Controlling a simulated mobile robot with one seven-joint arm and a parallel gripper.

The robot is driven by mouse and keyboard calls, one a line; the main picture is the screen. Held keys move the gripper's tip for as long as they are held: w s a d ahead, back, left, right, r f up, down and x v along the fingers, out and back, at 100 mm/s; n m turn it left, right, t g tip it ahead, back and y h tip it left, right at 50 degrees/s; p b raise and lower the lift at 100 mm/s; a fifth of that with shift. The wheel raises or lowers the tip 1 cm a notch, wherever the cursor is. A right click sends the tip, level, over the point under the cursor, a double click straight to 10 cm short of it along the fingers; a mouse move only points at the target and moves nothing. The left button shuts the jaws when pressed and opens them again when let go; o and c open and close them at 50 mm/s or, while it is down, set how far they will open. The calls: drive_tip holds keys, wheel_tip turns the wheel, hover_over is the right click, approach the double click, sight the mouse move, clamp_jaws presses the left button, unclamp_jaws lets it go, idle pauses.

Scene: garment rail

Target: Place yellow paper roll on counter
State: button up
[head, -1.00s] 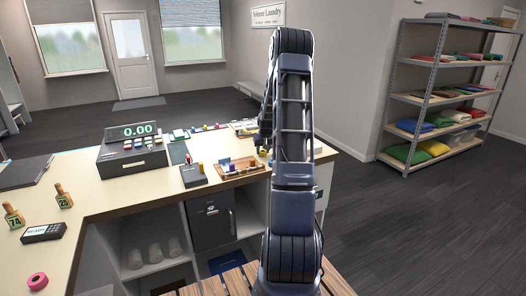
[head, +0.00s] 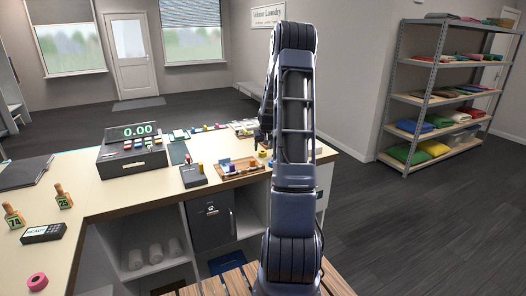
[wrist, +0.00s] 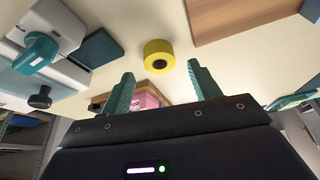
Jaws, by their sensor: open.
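The yellow paper roll (wrist: 158,55) lies flat on the pale counter (wrist: 125,20) in the wrist view, its dark core hole facing the camera. It also shows small beside my arm in the head view (head: 262,153). My gripper (wrist: 160,76) is open, its teal fingers apart on either side of an empty gap. The roll appears beyond the fingertips, roughly centred between them, with no visible contact. In the head view my arm hides most of the gripper.
A cash register (head: 132,152), a card terminal (head: 43,233), stamps and a pink roll (head: 37,281) stand on the counter. A wooden tray (head: 240,168) holds small items near the yellow roll. A pink object (wrist: 147,101) shows low between the fingers. Shelves (head: 435,95) stand at right.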

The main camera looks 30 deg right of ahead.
drive_tip(key=s+a+r+n, duration=0.1)
drive_tip(key=s+a+r, duration=0.7)
drive_tip(key=s+r, duration=0.25)
drive_tip(key=s+a+r, duration=0.9)
drive_tip(key=s+r, duration=0.1)
drive_tip(key=r, duration=0.2)
drive_tip(key=s+a, duration=0.4)
drive_tip(key=s, duration=0.8)
drive_tip(key=s+a+n, duration=0.1)
drive_tip(key=s+a, duration=0.4)
drive_tip(key=s, duration=0.7)
drive_tip(key=shift+s+r+y, duration=0.35)
drive_tip(key=shift+r+y, duration=0.05)
